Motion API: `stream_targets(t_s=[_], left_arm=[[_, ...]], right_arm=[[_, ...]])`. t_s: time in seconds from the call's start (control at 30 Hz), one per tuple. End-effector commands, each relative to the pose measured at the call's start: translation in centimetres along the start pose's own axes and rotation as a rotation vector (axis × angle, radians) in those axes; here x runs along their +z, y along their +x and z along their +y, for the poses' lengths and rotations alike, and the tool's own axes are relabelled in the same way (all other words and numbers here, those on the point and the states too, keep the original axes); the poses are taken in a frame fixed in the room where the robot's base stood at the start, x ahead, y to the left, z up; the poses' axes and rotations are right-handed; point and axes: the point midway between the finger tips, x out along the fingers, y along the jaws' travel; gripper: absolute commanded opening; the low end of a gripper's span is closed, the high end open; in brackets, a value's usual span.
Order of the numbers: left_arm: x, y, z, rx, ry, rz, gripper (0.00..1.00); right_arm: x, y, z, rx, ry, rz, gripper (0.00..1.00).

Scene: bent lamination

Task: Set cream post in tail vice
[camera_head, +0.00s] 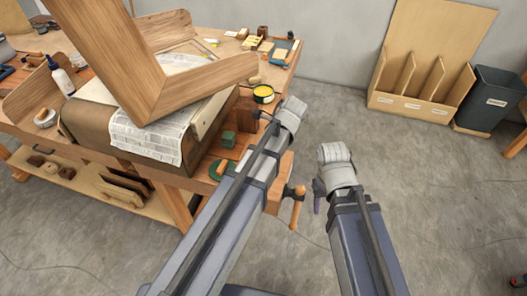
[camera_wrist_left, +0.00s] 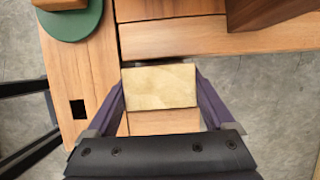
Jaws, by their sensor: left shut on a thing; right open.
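The cream post (camera_wrist_left: 160,86) shows end-on in the left wrist view as a pale, grained block. My left gripper (camera_wrist_left: 160,98) is shut on it, with a purple finger at each side. The post is over the tail vice area, close to a dark gap between wooden parts; its lower end is hidden. In the head view my left arm hides the gripper and post. The tail vice (camera_head: 284,172) is at the bench's right corner with a wooden handle, partly covered by my arm. My right gripper (camera_head: 318,194) is open and empty, right of the vice, over the floor.
A large bent wooden piece (camera_head: 115,50) leans over a brown form with newspaper (camera_head: 150,140) on the bench. A green disc (camera_wrist_left: 72,18) lies near the vice. A yellow tin (camera_head: 263,93) stands behind it.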

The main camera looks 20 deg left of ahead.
Motion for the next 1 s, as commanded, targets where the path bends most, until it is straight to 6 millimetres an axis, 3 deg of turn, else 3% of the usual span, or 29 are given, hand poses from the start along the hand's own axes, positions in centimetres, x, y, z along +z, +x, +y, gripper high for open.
stream_targets(t_s=[1.0], left_arm=[[-0.4, 0.98, 0.0, 0.0, 0.0, 0.0, 0.18]], right_arm=[[-0.06, 1.05, -0.1, 0.0, 0.0, 0.0, 0.5]])
